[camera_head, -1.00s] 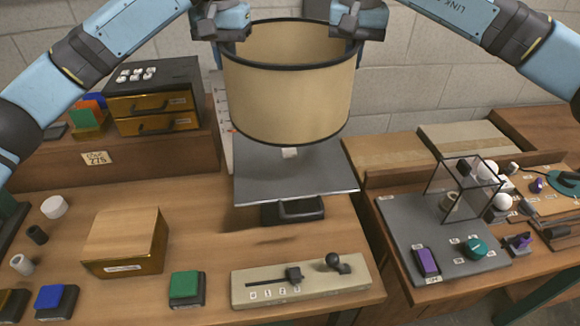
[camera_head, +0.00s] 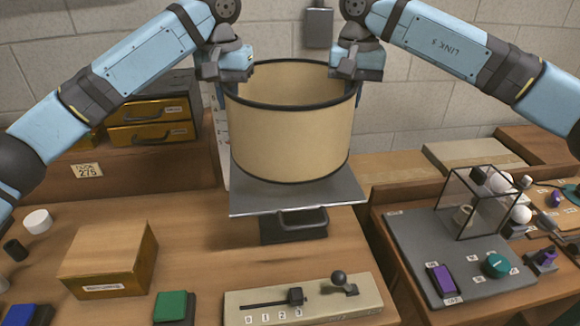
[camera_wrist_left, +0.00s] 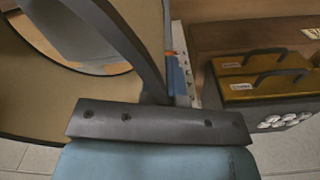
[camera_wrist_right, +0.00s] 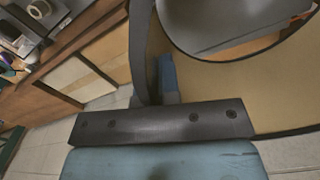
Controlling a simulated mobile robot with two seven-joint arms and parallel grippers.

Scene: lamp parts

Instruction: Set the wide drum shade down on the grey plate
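The wide drum shade (camera_head: 290,140) is tan with dark rims and is upright over the grey plate (camera_head: 290,200). Its lower rim overlaps the plate in the head view; I cannot tell whether they touch. My left gripper (camera_head: 224,85) is shut on the shade's upper rim at the left side. My right gripper (camera_head: 358,85) is shut on the rim at the opposite side. In the left wrist view, the shade wall (camera_wrist_left: 40,100) is beside the finger, and a grey surface shows through its open bottom. The right wrist view also shows the shade wall (camera_wrist_right: 240,90).
A black bracket (camera_head: 300,222) is below the plate's front edge. A slider panel (camera_head: 300,300), a wooden box (camera_head: 110,260) and a green button (camera_head: 172,307) are in front. A drawer cabinet (camera_head: 150,120) stands back left. A clear case (camera_head: 478,205) stands on the right desk.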

